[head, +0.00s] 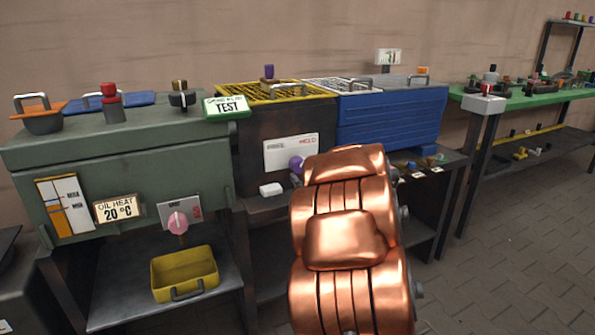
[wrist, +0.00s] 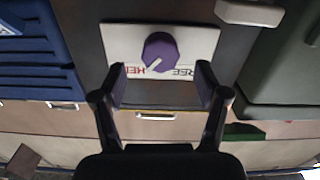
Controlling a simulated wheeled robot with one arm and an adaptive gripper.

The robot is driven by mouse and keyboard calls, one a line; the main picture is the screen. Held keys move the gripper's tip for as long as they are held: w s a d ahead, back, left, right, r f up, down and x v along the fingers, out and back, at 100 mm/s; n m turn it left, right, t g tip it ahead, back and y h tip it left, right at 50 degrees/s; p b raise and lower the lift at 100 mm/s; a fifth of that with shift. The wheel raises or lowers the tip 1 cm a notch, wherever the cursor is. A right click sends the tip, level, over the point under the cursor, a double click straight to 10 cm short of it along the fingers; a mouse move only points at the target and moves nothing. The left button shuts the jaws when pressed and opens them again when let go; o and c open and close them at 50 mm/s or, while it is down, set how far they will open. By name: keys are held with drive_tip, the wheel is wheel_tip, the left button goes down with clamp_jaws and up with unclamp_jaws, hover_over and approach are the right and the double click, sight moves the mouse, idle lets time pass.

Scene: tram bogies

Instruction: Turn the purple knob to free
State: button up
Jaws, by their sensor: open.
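The purple knob (wrist: 160,52) sits on a white plate (wrist: 112,40) in the wrist view, which shows the scene upside down. The plate has red HELD lettering at left and dark FREE lettering at right. The knob's white pointer slants to the lower left, toward HELD. My gripper (wrist: 161,85) is open and empty, its fingertips apart below the knob in the picture, one toward each side. In the head view the purple knob (head: 296,163) and the plate (head: 283,155) show beside my copper arm, which hides part of the knob and my gripper.
A pink knob (head: 178,222) is on the green cabinet (head: 140,165) at left. A blue ribbed box (head: 390,120) stands right of the plate. A white block (head: 271,190) lies on the ledge below the plate. A yellow bin (head: 185,272) sits on the lower shelf.

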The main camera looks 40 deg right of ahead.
sight(300, 168)
drive_tip(key=b+x, duration=0.2)
drive_tip(key=x, duration=0.4)
drive_tip(key=shift+w+d+f, duration=0.1)
drive_tip(key=shift+w, duration=0.1)
drive_tip(key=shift+w+d, duration=0.15)
drive_tip(key=shift+w, duration=0.3)
drive_tip(key=c, duration=1.2)
